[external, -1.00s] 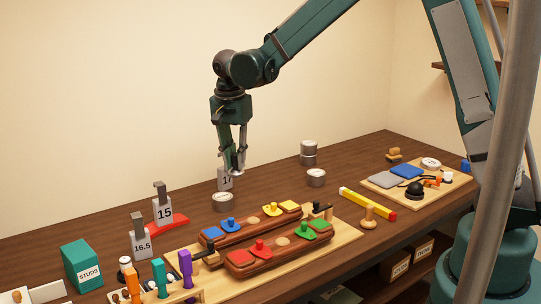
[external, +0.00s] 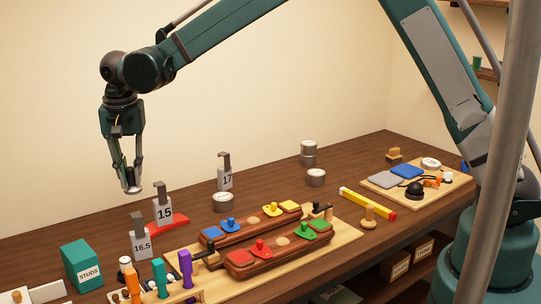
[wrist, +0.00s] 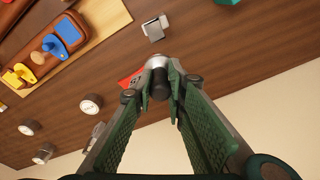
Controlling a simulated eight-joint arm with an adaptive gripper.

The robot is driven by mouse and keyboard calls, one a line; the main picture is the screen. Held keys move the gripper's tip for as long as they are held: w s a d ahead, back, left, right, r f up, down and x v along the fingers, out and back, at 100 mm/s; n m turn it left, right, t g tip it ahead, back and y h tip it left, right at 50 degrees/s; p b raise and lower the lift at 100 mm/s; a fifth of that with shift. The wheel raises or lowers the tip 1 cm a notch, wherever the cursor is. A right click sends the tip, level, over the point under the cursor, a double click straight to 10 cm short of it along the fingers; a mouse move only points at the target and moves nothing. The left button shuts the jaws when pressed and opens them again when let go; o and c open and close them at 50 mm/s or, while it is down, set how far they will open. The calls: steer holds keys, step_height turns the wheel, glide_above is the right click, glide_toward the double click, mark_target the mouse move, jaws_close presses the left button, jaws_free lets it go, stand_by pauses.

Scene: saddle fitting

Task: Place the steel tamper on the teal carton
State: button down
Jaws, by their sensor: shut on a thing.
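My gripper (external: 130,182) is high above the back left of the table, left of the block marked 15. It is shut on the steel tamper (external: 132,186), a short silvery piece hanging below the fingertips. In the wrist view the tamper (wrist: 157,66) sits between the fingertips, with a dark part nearer the camera. The teal carton (external: 82,265), labelled STUDS, stands upright on the table at the left, below and left of my gripper. Only a teal corner (wrist: 228,2) shows at the top edge of the wrist view.
Blocks marked 15 (external: 163,210), 16.5 (external: 141,243) and 17 (external: 225,177) stand on the table. Coloured upright handles (external: 159,277) stand right of the carton. A board with two wooden forms (external: 330,247) fills the middle. Several round tins (external: 222,202) stand behind it.

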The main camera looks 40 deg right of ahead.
steer(key=s+a+n, duration=0.2)
steer(key=s+a, duration=0.1)
steer(key=a, duration=0.6)
steer(key=s+a+r+n, duration=0.1)
steer(key=s+a, duration=0.2)
steer(key=a, duration=0.7)
steer(key=shift+s+a+r+n+p, duration=0.3)
steer(key=shift+s+n+p, duration=0.05)
steer(key=shift+n+p, duration=0.05)
glide_toward(77, 249)
steer(key=shift+d+f, duration=0.15)
steer(key=shift+d, duration=0.05)
steer(key=shift+w, duration=0.1)
steer(key=shift+f+p, duration=0.3)
steer(key=shift+f, duration=1.55)
steer(key=shift+f, duration=0.25)
steer(key=c, duration=2.3)
jaws_free()
